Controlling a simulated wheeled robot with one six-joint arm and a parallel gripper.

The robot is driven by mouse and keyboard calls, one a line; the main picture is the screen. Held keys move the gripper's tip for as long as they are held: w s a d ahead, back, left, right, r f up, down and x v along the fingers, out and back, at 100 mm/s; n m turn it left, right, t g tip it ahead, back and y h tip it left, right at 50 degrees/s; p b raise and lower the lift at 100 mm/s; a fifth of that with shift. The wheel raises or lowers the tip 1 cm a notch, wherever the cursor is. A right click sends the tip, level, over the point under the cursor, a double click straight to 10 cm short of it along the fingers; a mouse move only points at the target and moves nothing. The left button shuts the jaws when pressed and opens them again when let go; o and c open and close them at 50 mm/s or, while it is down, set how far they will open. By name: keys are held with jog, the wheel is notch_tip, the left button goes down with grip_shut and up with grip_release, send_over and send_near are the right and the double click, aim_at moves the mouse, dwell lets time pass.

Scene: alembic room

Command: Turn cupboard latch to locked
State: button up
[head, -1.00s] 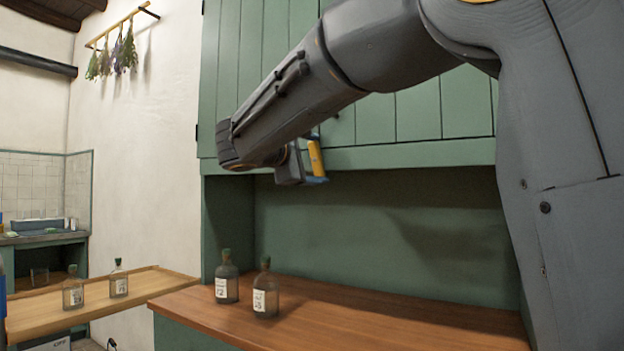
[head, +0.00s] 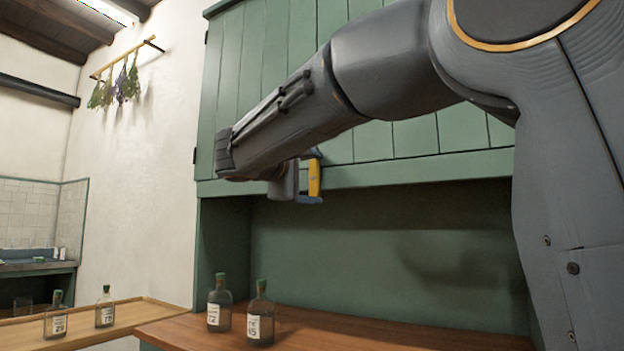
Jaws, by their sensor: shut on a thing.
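The green cupboard (head: 265,70) fills the upper middle of the head view, with its plank doors shut. My gripper (head: 313,180), with yellow and blue parts on its fingers, is at the lower edge of the doors, left of the middle of the picture. It is shut on the cupboard latch. The latch itself is hidden behind my gripper and forearm, so I cannot see which way it points.
Two labelled bottles with green stoppers, a left one (head: 219,305) and a right one (head: 261,315), stand on the wooden counter (head: 400,335) below. Two more bottles stand on a wooden ledge (head: 150,311) at left. The alcove above the counter is otherwise clear.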

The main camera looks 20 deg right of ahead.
jog(key=o, duration=1)
jog(key=shift+o, duration=0.2)
jog(key=v, duration=0.7)
jog(key=shift+s+a, duration=0.3)
jog(key=shift+a, duration=0.05)
